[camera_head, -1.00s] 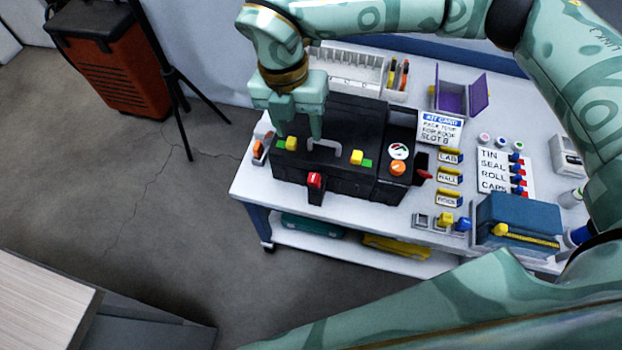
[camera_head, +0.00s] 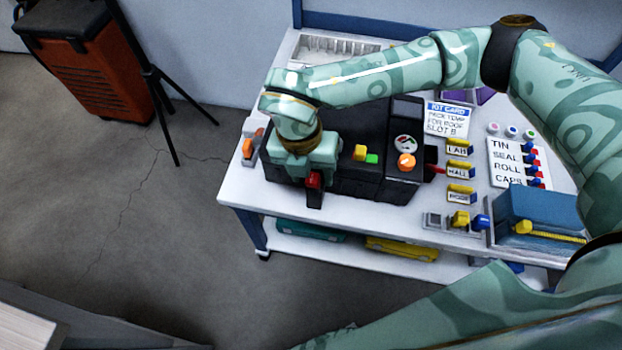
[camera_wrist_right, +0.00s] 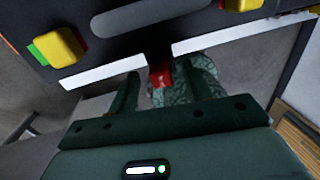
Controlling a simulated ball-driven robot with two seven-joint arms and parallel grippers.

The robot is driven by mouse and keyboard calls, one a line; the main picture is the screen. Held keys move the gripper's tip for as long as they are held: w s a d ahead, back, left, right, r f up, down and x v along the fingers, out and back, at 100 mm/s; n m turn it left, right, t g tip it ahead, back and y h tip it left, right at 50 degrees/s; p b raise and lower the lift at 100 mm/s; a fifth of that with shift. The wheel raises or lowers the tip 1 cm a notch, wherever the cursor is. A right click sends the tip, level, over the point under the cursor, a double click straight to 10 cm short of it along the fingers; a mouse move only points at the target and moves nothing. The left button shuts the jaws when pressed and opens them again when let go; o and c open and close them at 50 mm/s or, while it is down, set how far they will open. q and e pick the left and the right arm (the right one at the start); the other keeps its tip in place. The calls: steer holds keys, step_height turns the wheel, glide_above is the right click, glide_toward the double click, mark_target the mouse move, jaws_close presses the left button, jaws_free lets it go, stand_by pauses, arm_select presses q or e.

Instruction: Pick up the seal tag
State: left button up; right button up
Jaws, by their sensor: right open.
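The seal tag appears to be the small red piece (camera_head: 314,181) at the front of the black case (camera_head: 345,182). In the right wrist view the red tag (camera_wrist_right: 160,74) shows at the case's edge, between and beyond my fingers. My right gripper (camera_wrist_right: 161,84) is open, with one finger to each side of the tag and nothing visibly held. In the head view the right gripper (camera_head: 309,170) is over the case's front left, and its fingers are mostly hidden there. My left gripper is not in view.
The white table (camera_head: 245,195) holds yellow-topped label blocks (camera_head: 459,148), a lettered card (camera_head: 505,160), a blue box (camera_head: 538,212) and a notice card (camera_head: 448,118). A yellow latch (camera_wrist_right: 60,46) sits on the case near my fingers.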

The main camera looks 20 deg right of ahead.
steer(key=shift+f, duration=0.15)
jaws_close()
